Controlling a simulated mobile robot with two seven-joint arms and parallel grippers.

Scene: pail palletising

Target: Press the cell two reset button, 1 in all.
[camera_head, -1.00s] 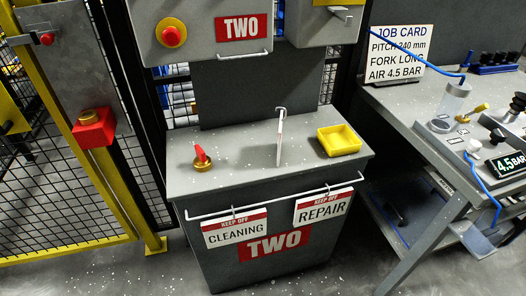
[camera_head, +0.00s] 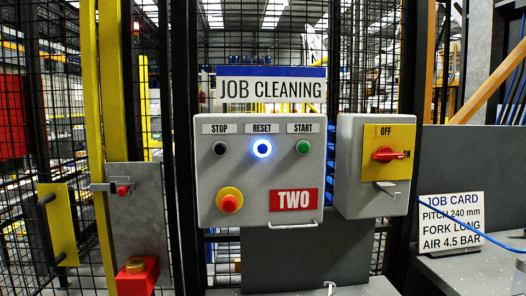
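The cell two control box (camera_head: 240,180) is a grey panel in the middle of the head view, with a red TWO label (camera_head: 294,200). The reset button (camera_head: 262,148) sits under the RESET label at the top middle of the box; it is blue with a bright lit ring. A black stop button (camera_head: 220,148) is to its left and a green start button (camera_head: 303,147) to its right. A red emergency stop on a yellow collar (camera_head: 229,201) is below left. Neither of my grippers is in view.
A JOB CLEANING sign (camera_head: 271,90) stands above the box. A grey isolator box (camera_head: 374,192) with a red switch on a yellow plate is at the right. A job card (camera_head: 451,222) stands on the bench at the far right. Mesh fencing with a yellow post (camera_head: 107,110) is at the left.

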